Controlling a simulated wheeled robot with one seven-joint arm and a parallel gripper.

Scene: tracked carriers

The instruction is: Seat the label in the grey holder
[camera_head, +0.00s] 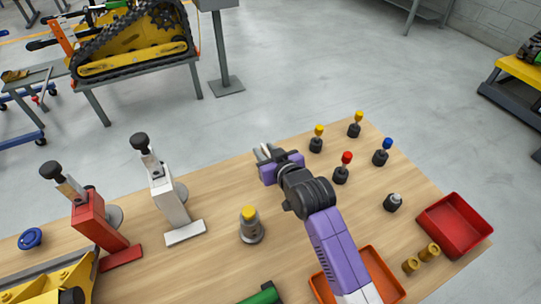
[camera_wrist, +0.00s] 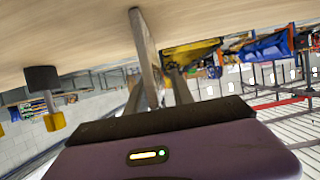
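My gripper (camera_head: 264,152) is over the back part of the wooden table, its pale fingers pointing to the back left. In the wrist view a thin grey upright piece (camera_wrist: 146,48) stands between the darker fingers (camera_wrist: 158,90). I cannot tell whether it is the label or whether the fingers touch it. No other label can be made out. A grey round piece with a yellow top (camera_head: 250,226) stands left of my arm, apart from the gripper. It may be the grey holder, but I cannot be sure.
A white clamp stand (camera_head: 168,200) and a red clamp stand (camera_head: 88,220) stand at left. Several black pieces with coloured knobs, one red (camera_head: 342,170), are right of my gripper. A red tray (camera_head: 452,227), an orange tray (camera_head: 385,275) and brass pieces (camera_head: 412,265) are at right.

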